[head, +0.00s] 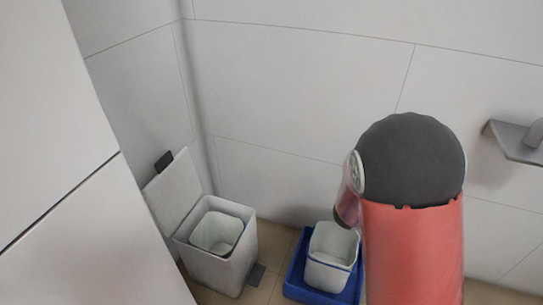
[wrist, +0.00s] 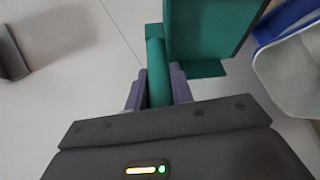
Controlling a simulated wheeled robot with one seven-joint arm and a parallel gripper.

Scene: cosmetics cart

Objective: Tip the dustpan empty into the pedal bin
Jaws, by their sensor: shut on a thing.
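The pedal bin (head: 217,272) stands on the floor at the lower left of the head view. It is pale grey, with its lid (head: 175,190) up and a light inner bucket (head: 216,232) showing; no contents can be made out. In the wrist view my gripper (wrist: 158,90) is shut on the handle of the green dustpan (wrist: 210,30). The dustpan's pan extends up and right of the jaws, cut off by the frame's top. Whether anything lies in it cannot be seen. In the head view my red and black arm hides the gripper and dustpan.
A blue tray (head: 294,290) holding a white container (head: 331,260) sits right of the bin. The tray also shows in the wrist view (wrist: 268,28). A grey wall fixture (head: 515,143) is at the right. Tiled walls close in behind; a pale panel (head: 85,240) stands at left.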

